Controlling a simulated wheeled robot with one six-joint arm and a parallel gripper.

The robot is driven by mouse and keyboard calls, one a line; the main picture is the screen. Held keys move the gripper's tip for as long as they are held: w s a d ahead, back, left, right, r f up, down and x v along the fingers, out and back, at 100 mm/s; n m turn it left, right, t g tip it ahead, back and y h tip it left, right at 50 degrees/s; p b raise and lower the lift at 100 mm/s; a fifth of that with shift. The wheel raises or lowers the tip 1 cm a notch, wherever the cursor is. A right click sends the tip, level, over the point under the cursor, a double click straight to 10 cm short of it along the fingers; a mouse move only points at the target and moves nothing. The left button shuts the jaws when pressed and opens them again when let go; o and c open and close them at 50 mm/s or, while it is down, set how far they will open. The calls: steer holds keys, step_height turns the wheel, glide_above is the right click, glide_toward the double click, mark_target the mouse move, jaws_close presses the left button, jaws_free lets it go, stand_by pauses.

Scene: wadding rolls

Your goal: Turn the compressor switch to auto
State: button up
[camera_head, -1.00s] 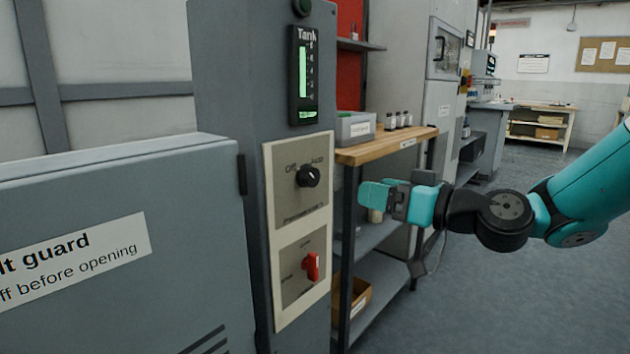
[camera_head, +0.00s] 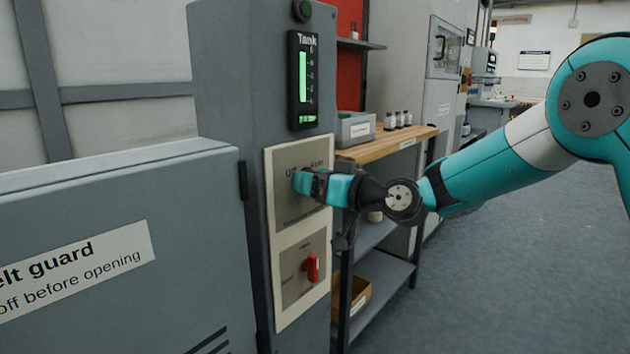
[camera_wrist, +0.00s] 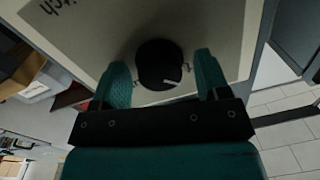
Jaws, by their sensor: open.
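The compressor switch is a round black knob on the upper plate of the beige panel (camera_head: 292,160), with Off and Auto lettering above it. In the head view my gripper (camera_head: 304,184) is in front of the knob and hides most of it, so its setting cannot be read there. In the wrist view the black knob (camera_wrist: 160,64) sits between the two teal fingertips of my gripper (camera_wrist: 163,75). The fingers are open, one on each side, with a visible gap to the knob. A small light mark shows on the knob's edge.
A red handle (camera_head: 311,267) is on the lower plate below my gripper. A tank gauge (camera_head: 303,79) is above the panel. A wooden-topped shelf (camera_head: 385,147) with a grey bin (camera_head: 356,128) stands close to the right. A grey belt guard (camera_head: 110,185) is at the left.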

steer(key=c, duration=0.9)
steer(key=shift+m, duration=0.4)
steer(key=m+p, duration=0.1)
steer(key=m, duration=0.2)
steer(key=shift+m+p, duration=0.3)
steer(key=shift+m, duration=0.1)
steer(key=m+p, duration=0.2)
steer(key=m, duration=0.2)
steer(key=shift+m, duration=0.3)
steer(key=m+p, duration=0.4)
steer(key=m, duration=0.1)
steer(key=shift+m+t, duration=0.3)
steer(key=shift+t, duration=0.1)
steer(key=shift+f+m+p, duration=0.1)
steer(key=shift+m+p, duration=1.3)
steer(key=shift+m, duration=0.4)
steer(key=shift+f, duration=0.1)
